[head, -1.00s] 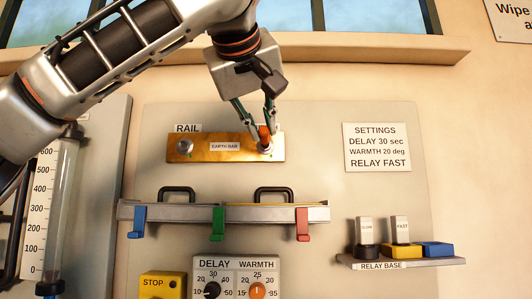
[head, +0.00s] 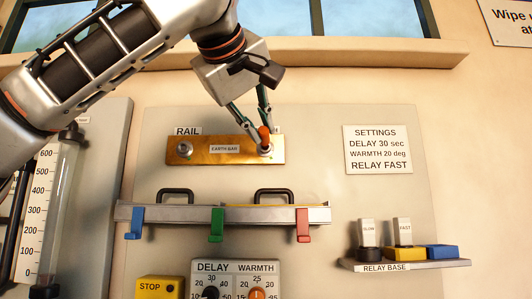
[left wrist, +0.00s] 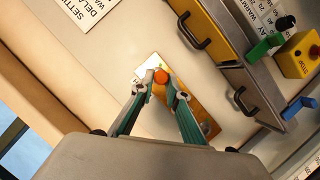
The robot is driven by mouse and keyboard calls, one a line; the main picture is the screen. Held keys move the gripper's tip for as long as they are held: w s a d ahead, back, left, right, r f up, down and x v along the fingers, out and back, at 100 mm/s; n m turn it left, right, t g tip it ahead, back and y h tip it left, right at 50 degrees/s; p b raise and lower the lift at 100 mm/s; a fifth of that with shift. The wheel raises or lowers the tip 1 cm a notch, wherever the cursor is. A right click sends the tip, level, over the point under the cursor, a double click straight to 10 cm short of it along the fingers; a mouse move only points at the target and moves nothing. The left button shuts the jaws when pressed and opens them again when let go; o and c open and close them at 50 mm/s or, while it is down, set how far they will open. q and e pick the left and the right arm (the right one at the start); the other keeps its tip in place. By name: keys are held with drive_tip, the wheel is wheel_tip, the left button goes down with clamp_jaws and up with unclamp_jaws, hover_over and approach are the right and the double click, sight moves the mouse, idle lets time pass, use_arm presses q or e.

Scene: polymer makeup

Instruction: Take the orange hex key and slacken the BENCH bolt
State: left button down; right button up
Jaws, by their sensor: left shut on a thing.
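The orange hex key (head: 264,136) stands at the right bolt (head: 267,149) of the brass earth bar (head: 240,158). My left gripper (head: 265,128) is shut on it, with its fingers coming down from the upper left. In the left wrist view the key's orange top (left wrist: 161,76) shows between the fingertips (left wrist: 163,82). The label above the right bolt is hidden behind the gripper, so I cannot read BENCH. The left bolt (head: 185,149), under the RAIL label (head: 187,131), is free. How deep the key sits is hidden. My right gripper is not in view.
Lower down are a yellow STOP box (head: 158,288) and DELAY and WARMTH dials (head: 235,267). A relay base (head: 420,265) stands right. A window ledge (head: 350,52) runs above.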

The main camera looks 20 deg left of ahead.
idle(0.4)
use_arm(q)
drive_tip(key=shift+w+a+f+n, duration=0.1)
drive_tip(key=shift+f+n, duration=0.05)
drive_tip(key=shift+n, duration=0.25)
drive_tip(key=shift+h+b, duration=0.3)
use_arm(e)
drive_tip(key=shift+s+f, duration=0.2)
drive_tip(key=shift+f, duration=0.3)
use_arm(q)
drive_tip(key=shift+n+t+h+b, duration=0.3)
drive_tip(key=shift+n+t, duration=0.2)
drive_tip(key=shift+n, duration=0.3)
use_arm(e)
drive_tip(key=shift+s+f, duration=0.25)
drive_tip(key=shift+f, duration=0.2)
